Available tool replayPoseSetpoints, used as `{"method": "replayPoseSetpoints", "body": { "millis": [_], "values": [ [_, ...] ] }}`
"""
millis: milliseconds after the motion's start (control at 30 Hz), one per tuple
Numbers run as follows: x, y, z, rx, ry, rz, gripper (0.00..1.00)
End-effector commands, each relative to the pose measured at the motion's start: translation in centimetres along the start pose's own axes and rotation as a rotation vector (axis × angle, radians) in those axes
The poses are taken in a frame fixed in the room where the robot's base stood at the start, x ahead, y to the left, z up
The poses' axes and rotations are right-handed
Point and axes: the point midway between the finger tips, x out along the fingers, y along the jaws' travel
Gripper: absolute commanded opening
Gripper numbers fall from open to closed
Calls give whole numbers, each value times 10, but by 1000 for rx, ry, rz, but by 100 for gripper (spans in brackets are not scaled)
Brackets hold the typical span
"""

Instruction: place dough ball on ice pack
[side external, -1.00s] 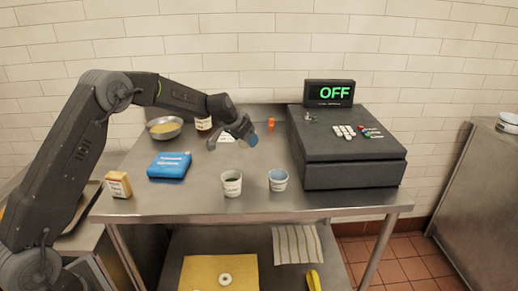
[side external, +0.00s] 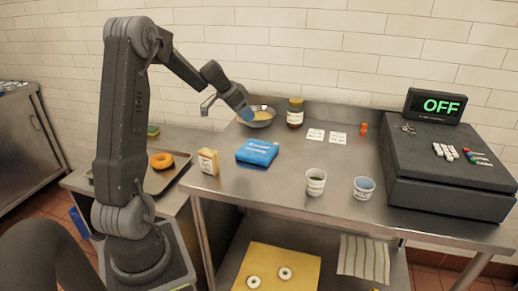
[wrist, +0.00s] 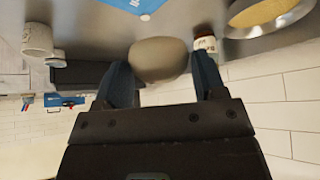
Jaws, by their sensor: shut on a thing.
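The dough ball (wrist: 158,60) is a smooth greyish-beige ball held between the two dark blue fingers of my gripper (wrist: 163,78) in the wrist view. In the side external view my gripper (side external: 243,113) is raised above the table, overlapping the left part of the metal bowl, and the ball cannot be made out there. The ice pack (side external: 257,152) is a flat blue block with white print, lying on the table in front of the bowl. Its corner shows at the top of the wrist view (wrist: 128,3), apart from the ball.
The bowl (side external: 262,122) with yellow contents and a labelled jar (side external: 295,113) stand at the back. A small yellowish box (side external: 208,161) is left of the ice pack. Two cups (side external: 315,182) and the register (side external: 445,165) stand to the right. Bare table lies between.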

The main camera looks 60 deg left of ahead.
Motion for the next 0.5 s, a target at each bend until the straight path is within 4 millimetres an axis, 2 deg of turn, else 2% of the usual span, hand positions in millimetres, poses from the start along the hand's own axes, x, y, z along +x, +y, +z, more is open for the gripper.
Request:
{"method": "replayPoseSetpoints", "body": {
  "millis": [33, 100, 267, 367, 500],
  "values": [
    [-14, -9, 15, -5, 1, -3, 38],
    [-26, -15, 31, 0, 1, -1, 38],
    [-42, -21, 52, 7, 1, 4, 38],
    [-39, -19, 53, 11, -1, 8, 38],
    [-13, -8, 42, 14, -2, 12, 38]
  ]
}}
